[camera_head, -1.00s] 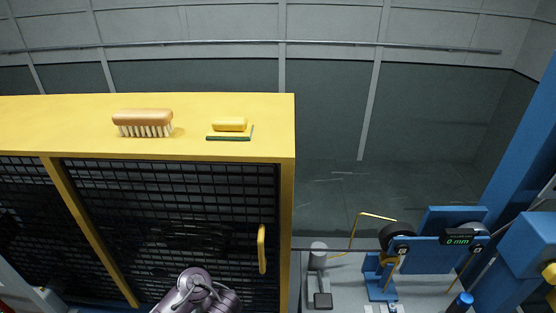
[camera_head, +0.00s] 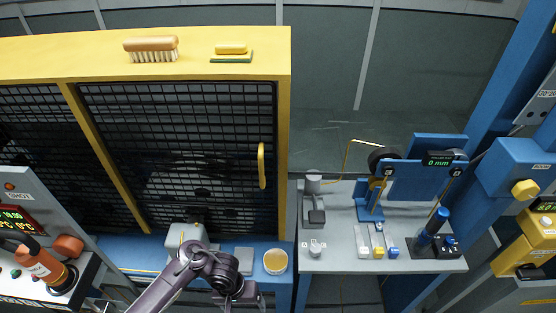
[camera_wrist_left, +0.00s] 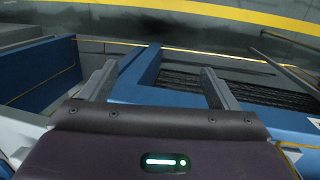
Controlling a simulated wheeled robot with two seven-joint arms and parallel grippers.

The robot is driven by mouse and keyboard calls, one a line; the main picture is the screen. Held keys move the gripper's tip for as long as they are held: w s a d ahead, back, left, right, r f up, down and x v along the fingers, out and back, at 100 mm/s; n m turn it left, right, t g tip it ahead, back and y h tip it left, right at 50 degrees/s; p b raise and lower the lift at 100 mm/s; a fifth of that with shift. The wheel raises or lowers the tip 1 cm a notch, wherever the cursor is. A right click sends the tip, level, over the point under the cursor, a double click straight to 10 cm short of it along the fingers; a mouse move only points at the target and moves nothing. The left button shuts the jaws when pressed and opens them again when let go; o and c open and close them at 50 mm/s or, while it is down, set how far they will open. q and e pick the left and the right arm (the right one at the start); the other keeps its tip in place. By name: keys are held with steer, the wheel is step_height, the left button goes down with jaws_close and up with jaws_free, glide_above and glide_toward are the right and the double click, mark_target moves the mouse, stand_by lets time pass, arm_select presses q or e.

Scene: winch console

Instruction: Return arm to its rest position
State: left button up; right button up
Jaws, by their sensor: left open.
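My left arm (camera_head: 165,285) comes in from the lower left of the head view, bent at a dark purple joint in front of the blue ledge. My left gripper (camera_head: 240,297) is at the bottom of that view, partly cut off and small. In the left wrist view, my left gripper (camera_wrist_left: 158,88) has its two grey fingers wide apart. Nothing is between them; blue framework and dark floor show beyond. My right gripper is in neither view.
A yellow-framed mesh cage (camera_head: 180,150) stands behind the arm, with a brush (camera_head: 151,48) and sponge (camera_head: 232,52) on top. Right is a grey bench (camera_head: 420,262) with a winch device (camera_head: 425,160).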

arm_select(q)
steer(key=s+a+f+h+b, duration=0.1)
steer(key=s+f, duration=0.3)
steer(key=f, duration=0.4)
steer(key=s+a+f+t+b, duration=0.1)
steer(key=s+f+b, duration=0.1)
steer(key=s+f, duration=0.35)
steer(key=s+a+f+h+b, duration=0.1)
steer(key=s+f, duration=0.1)
steer(key=f, duration=0.7)
steer(key=s+a+f+m+y+b, duration=0.1)
steer(key=s+a+f+y, duration=0.1)
steer(key=s+a+f, duration=0.3)
steer(key=s+a+f+m+t+y+b, duration=0.1)
steer(key=s+a+f, duration=0.4)
steer(key=s, duration=0.6)
steer(key=shift+s+a+y, duration=0.3)
steer(key=shift+y, duration=0.1)
steer(key=shift+w, duration=0.1)
